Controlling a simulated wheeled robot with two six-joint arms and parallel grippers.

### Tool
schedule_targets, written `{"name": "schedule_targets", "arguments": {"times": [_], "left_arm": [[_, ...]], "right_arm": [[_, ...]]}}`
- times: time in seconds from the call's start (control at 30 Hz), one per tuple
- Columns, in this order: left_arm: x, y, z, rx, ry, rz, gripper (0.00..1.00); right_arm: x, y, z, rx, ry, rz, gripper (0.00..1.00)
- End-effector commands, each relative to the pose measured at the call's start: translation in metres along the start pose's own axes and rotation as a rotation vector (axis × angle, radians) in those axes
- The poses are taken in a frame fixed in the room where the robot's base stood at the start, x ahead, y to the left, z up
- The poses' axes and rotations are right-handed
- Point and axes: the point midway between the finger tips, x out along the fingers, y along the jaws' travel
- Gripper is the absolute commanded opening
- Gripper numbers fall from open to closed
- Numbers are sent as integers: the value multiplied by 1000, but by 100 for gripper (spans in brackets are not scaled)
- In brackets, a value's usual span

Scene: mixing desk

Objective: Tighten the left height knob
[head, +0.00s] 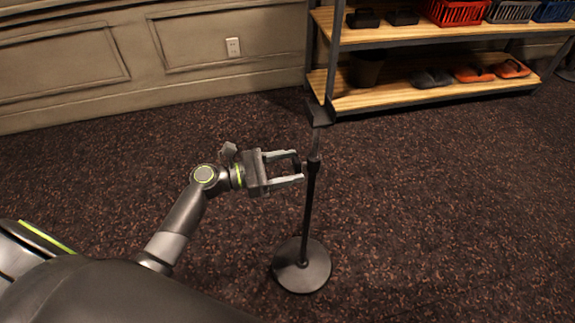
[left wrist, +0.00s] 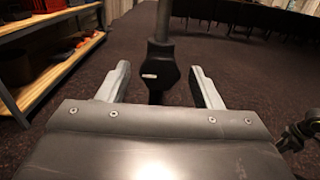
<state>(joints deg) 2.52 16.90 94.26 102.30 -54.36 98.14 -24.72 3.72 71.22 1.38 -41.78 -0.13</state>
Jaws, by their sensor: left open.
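A slim black stand with a round base (head: 302,266) stands upright on the carpet. In the left wrist view the dark knob (left wrist: 162,72), with a small pale mark, shows between the two spread fingers. I cannot tell whether either finger touches it.
A wooden-shelved rack (head: 430,90) with baskets, shoes and a dark bin stands behind the stand at the upper right. A panelled wall (head: 200,65) runs along the back left. The carpet around the stand is clear.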

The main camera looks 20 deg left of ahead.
Motion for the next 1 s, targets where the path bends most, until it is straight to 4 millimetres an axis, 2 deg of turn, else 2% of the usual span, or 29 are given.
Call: {"name": "schedule_targets", "arguments": {"times": [0.17, 0.5, 0.87, 1.0], "left_arm": [[0, 0, 0, 0, 0, 0, 58], [0, 0, 0, 0, 0, 0, 14], [0, 0, -1, 64, 0, 0, 14], [0, 0, -1, 148, -1, 0, 14]], "right_arm": [[0, 0, 0, 0, 0, 0, 33], [0, 0, 0, 0, 0, 0, 33], [0, 0, -4, 2, -1, -1, 33], [-11, -5, -8, 12, -3, -11, 33]]}}
